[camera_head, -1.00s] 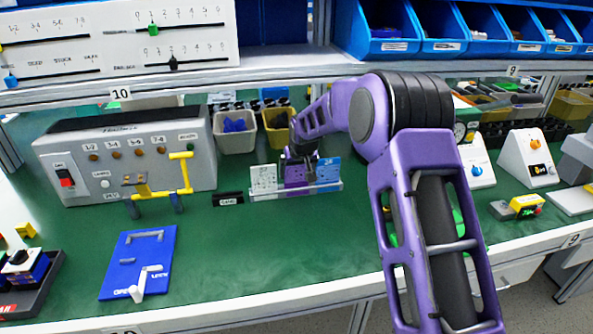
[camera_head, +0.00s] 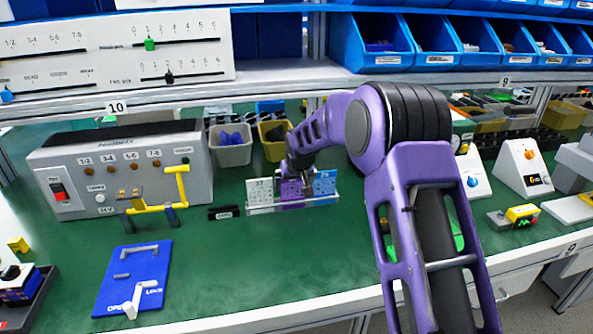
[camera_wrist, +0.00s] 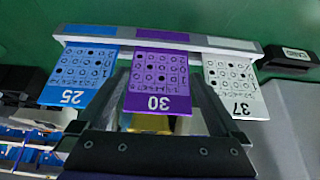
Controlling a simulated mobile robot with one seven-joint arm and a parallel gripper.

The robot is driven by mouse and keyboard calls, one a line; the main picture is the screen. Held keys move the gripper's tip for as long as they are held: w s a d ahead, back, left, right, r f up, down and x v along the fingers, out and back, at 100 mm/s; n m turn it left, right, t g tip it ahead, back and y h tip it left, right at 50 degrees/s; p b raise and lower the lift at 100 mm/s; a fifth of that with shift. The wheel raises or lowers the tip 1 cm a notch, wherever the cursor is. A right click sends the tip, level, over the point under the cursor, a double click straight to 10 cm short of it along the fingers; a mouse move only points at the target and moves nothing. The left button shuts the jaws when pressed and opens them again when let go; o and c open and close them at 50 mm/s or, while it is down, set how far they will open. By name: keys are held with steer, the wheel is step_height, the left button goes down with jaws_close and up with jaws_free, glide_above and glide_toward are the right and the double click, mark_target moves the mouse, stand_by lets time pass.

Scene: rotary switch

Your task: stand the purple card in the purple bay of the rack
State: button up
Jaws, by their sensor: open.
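The purple card (camera_wrist: 158,80), marked 30, stands in the middle bay of the rack (camera_wrist: 200,41), between a blue card (camera_wrist: 82,75) marked 25 and a white card (camera_wrist: 233,88) marked 37. The rack strip above the purple card is purple. In the head view the rack (camera_head: 262,209) stands on the green bench with the purple card (camera_head: 291,192) in its middle. My gripper (camera_wrist: 158,98) is open, with its fingers on either side of the purple card. Whether the fingers touch it cannot be told.
A black label block (camera_head: 224,212) lies left of the rack. A grey bin (camera_head: 231,148) and a yellow bin (camera_head: 273,140) stand behind it. A grey control box (camera_head: 120,170) is farther left. Green bench in front of the rack is clear.

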steer(key=p+v, duration=0.1)
steer(key=v, duration=1.5)
steer(key=shift+p, duration=0.3)
steer(key=shift+r, duration=0.15)
step_height(320, 180, up, 9)
steer(key=p, duration=0.6)
steer(key=shift+d, duration=0.1)
